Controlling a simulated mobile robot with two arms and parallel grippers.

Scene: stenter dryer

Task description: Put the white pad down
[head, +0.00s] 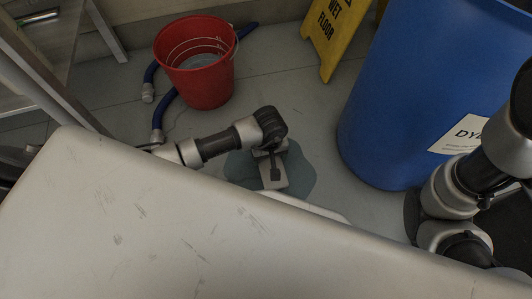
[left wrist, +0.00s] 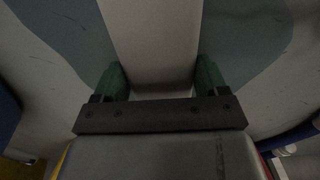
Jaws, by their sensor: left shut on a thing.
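The white pad (head: 274,181) is a pale block at the middle of the head view, over a dark puddle (head: 236,172) on the floor. My left gripper (head: 271,162) is shut on the pad and points down from above. In the left wrist view the pad (left wrist: 152,35) lies between the two green fingertips of my left gripper (left wrist: 156,80), with the puddle (left wrist: 60,30) on both sides of it. I cannot tell whether the underside of the pad touches the floor. My right arm shows at the right edge, but its gripper is out of sight.
A red bucket (head: 207,85) stands behind the puddle, with a blue hose (head: 166,112) beside it. A yellow wet floor sign (head: 331,40) stands at the back. A large blue drum (head: 385,110) stands close on the right. Grey floor is clear between bucket and drum.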

